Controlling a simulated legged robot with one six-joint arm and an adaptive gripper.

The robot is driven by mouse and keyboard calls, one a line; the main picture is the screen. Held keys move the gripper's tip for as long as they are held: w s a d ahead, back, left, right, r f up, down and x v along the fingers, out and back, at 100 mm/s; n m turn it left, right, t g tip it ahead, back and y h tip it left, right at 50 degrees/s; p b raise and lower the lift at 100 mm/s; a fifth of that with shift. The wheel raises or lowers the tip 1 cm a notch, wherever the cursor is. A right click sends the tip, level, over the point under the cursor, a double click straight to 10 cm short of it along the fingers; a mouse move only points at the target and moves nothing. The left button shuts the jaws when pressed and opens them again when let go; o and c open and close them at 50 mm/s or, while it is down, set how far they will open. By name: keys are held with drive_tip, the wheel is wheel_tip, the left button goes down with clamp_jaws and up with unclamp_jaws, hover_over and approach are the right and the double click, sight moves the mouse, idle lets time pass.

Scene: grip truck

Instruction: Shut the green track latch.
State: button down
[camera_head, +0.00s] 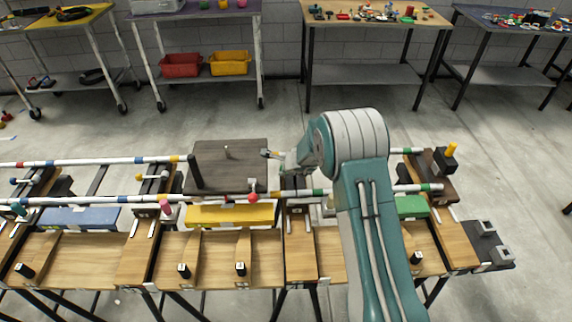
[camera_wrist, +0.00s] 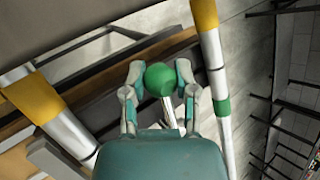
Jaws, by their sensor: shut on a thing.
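The green track latch shows in the wrist view as a round green knob (camera_wrist: 160,78) on a short silver stem. My gripper (camera_wrist: 159,70) has one finger on each side of the knob and is shut on it. In the head view my gripper (camera_head: 284,168) is beside the right edge of a dark flat plate, near the white rails. My arm and gripper hide the green knob there. I cannot tell the latch's exact angle against the track.
White rails with coloured bands (camera_head: 100,162) run across the wooden track table. A red knob (camera_head: 253,197) stands by the dark plate (camera_head: 230,165). Yellow (camera_head: 230,215), blue (camera_head: 80,217) and green (camera_head: 410,206) blocks lie along the front.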

drive_tip(key=shift+w+a+f+n+h, duration=0.15)
drive_tip(key=shift+a+f+n+h, duration=0.2)
drive_tip(key=shift+h, duration=0.25)
drive_tip(key=shift+d, duration=0.1)
drive_tip(key=shift+c, duration=2.2)
unclamp_jaws()
drive_tip(key=shift+f, duration=0.1)
drive_tip(key=shift+o, duration=0.3)
drive_tip(key=shift+f, duration=0.1)
drive_tip(key=v, duration=1.2)
